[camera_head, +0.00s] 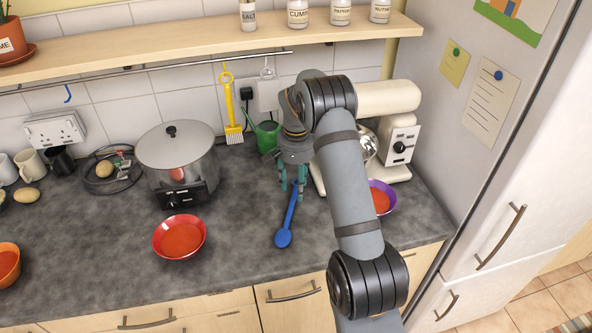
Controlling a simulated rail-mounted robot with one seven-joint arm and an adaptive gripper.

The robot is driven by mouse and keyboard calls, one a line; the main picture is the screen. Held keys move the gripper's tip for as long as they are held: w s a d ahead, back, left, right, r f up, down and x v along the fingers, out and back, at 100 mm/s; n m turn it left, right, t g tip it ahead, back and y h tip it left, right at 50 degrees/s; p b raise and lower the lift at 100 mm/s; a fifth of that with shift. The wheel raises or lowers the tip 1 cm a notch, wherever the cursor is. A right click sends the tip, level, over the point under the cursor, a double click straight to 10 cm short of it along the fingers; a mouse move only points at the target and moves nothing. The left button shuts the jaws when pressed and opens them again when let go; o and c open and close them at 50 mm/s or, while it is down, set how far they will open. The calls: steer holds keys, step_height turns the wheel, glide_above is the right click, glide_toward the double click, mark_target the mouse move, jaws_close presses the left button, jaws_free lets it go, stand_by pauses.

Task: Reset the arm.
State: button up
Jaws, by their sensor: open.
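My arm reaches over the counter from the lower right, and my gripper (293,187) points down near the middle of the worktop. Its two teal fingers are apart. A blue spoon (284,236) lies on the counter just below it, bowl toward the front. The handle's upper end is close to or between the fingertips; I cannot tell whether they touch. The arm hides part of the stand mixer (388,97) and of a purple bowl (387,193) with red-orange contents.
A steel pot (178,157) on a dark base stands to the left. A red bowl (180,238) with red-orange contents is in front of it. A green watering can (267,135) stands behind my gripper. A wooden shelf (190,50) runs above; the fridge (480,130) borders the right.

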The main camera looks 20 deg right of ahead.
step_height(320, 180, up, 10)
steer(key=shift+f, duration=0.15)
stand_by(0.3)
step_height(320, 180, down, 12)
steer(key=shift+s+f, duration=0.1)
step_height(320, 180, up, 3)
steer(key=shift+f+p, duration=0.1)
steer(key=shift+p, duration=0.95)
steer(key=shift+r, duration=0.55)
steer(key=shift+f, duration=0.1)
